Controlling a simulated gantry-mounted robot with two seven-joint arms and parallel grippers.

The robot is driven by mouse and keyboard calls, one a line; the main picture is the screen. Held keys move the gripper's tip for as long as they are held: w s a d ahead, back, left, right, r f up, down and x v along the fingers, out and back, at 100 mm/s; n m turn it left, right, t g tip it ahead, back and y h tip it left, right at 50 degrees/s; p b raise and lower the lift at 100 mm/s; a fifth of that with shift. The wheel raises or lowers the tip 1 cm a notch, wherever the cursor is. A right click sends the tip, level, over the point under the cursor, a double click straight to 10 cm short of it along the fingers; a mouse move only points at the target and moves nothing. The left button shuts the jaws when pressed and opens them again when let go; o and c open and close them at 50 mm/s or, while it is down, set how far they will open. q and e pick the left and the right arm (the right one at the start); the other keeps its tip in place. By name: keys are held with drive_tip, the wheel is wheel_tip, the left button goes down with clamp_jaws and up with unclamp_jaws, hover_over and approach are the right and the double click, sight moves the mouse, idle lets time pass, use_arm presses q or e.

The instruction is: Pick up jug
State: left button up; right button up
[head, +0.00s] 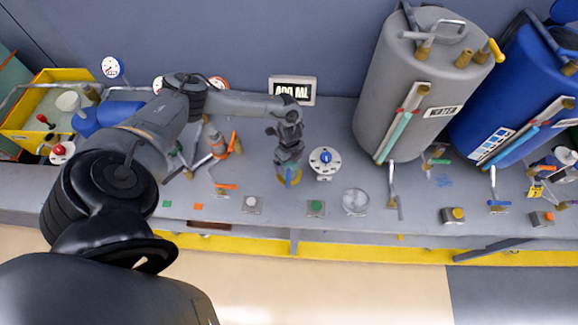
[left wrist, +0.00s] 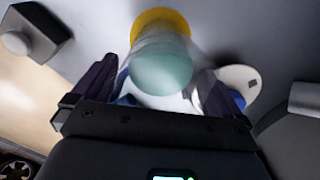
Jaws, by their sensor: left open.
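A clear container with a teal round face, which looks like the jug (left wrist: 162,70), sits between my left fingers in the left wrist view. A yellow disc (left wrist: 160,20) shows at its far end. My left gripper (left wrist: 155,88) is open around it, with one dark finger on each side; I cannot tell whether they touch it. In the head view my left gripper (head: 287,172) points down over a yellow round spot (head: 290,181) on the bench and hides most of the jug. My right gripper is not in view.
A white dial with a blue knob (head: 325,160) stands close right of my gripper. A clear round vessel (head: 355,202) and small buttons line the bench front. A grey tank (head: 415,85) and a blue tank (head: 510,90) stand right. A yellow bin (head: 45,85) is far left.

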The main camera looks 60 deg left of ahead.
use_arm(q)
drive_tip(key=c, duration=1.2)
drive_tip(key=shift+r, duration=0.15)
drive_tip(key=shift+w+r, duration=0.1)
drive_tip(key=shift+r, duration=0.35)
drive_tip(key=r, duration=0.3)
drive_tip(key=shift+w+d+r, duration=0.1)
drive_tip(key=shift+d+r, duration=0.1)
drive_tip(key=shift+d, duration=0.15)
drive_tip(key=d+r, duration=0.2)
drive_tip(key=d, duration=0.1)
drive_tip(key=w+d+r, duration=0.1)
drive_tip(key=d+r, duration=0.1)
drive_tip(key=d, duration=0.2)
drive_tip(key=w+d+r, duration=0.1)
drive_tip(key=d+r, duration=0.1)
drive_tip(key=d, duration=0.1)
drive_tip(key=shift+w+d+r+b, duration=0.15)
drive_tip(key=shift+d+r+b, duration=0.15)
drive_tip(key=shift+d, duration=0.05)
